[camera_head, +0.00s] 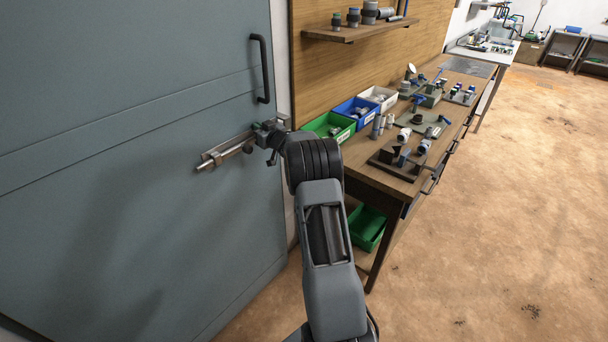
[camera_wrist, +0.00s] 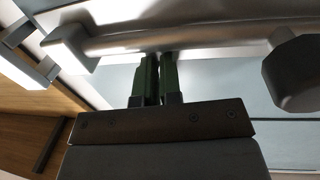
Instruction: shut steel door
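The steel door (camera_head: 110,120) is a large blue-grey panel filling the left of the head view. Its dark upright pull handle (camera_head: 264,68) is near its right edge. Below it, a metal sliding bolt (camera_head: 222,155) runs across the door towards that edge. My gripper (camera_head: 272,137) is at the bolt's right end. In the wrist view, my gripper's green fingers (camera_wrist: 155,78) are close together, with their tips at a metal bar (camera_wrist: 200,38). Whether anything thin lies between them is hidden. I cannot tell whether the door is fully flush with its frame.
A wooden workbench (camera_head: 405,185) with fittings and green, blue and white bins stands right of the door, close to my arm. A shelf (camera_head: 360,30) hangs above it. A green crate (camera_head: 367,228) sits under the bench. The brown floor (camera_head: 500,230) at right is clear.

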